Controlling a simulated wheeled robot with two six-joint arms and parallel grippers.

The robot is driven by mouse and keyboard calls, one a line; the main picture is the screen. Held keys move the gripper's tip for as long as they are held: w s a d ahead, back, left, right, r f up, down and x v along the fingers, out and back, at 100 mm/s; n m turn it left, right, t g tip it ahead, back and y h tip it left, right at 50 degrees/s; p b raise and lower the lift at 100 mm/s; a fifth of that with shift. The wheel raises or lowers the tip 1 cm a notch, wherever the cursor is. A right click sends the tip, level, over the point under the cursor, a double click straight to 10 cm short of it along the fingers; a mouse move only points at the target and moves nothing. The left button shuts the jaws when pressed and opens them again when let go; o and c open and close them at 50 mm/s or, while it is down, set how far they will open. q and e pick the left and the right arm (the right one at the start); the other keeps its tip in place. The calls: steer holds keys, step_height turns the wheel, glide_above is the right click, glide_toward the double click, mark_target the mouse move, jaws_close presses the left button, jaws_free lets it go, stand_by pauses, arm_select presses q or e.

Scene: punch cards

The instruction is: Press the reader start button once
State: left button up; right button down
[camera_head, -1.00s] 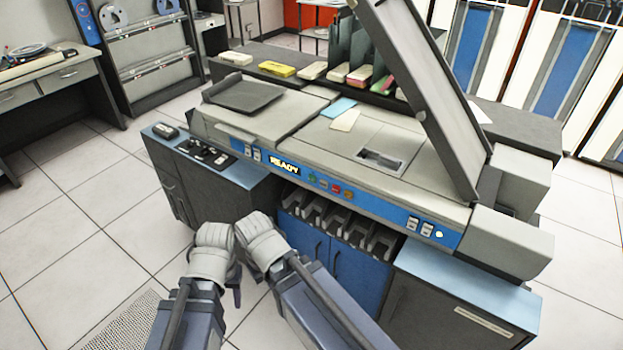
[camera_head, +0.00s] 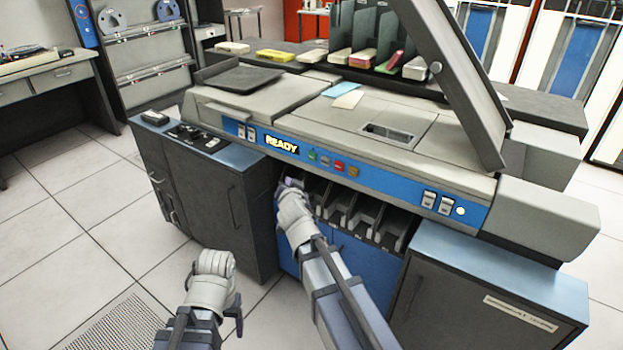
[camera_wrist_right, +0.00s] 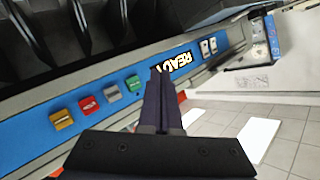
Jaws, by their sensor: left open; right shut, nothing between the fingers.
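The card reader's blue front panel (camera_head: 390,190) carries a lit READY sign (camera_head: 282,145). Right of the sign are a green button (camera_head: 312,155), a pale button (camera_head: 325,160), a red button (camera_head: 339,165) and a yellow button (camera_head: 353,171). No label marks the start button legibly. My right gripper (camera_head: 287,185) is below the READY sign and left of the green button. In the right wrist view its shut, empty fingers (camera_wrist_right: 158,75) appear between the sign (camera_wrist_right: 175,65) and the green button (camera_wrist_right: 135,85); contact cannot be told. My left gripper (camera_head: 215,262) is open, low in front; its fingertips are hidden.
Card slots (camera_head: 350,215) lie under the panel, close to my right gripper. A raised slanted cover (camera_head: 440,75) stands above the reader. Cards (camera_head: 348,99) lie on its top. Floor (camera_head: 60,230) is open at left.

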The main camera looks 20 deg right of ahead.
mark_target(312, 157)
arm_select(q)
step_height(312, 157, down, 3)
steer(key=shift+b, duration=0.8)
arm_select(e)
steer(key=shift+w+d+r+m+t+y, duration=0.15)
steer(key=shift+w+m+t+y, duration=0.05)
steer(key=shift+w+t, duration=0.35)
steer(key=shift+w+d+r+m+t+y, duration=0.1)
steer(key=shift+w+d+m+t+y, duration=0.1)
steer(key=shift+w+t, duration=0.3)
steer(key=shift+w+d, duration=0.9)
steer(key=shift+d, duration=0.25)
steer(key=shift+w+d, duration=0.9)
steer(key=shift+d, duration=0.2)
steer(key=shift+w+d, duration=0.9)
steer(key=shift+d, duration=0.25)
steer(key=shift+w+d, duration=0.25)
steer(key=shift+d, duration=0.1)
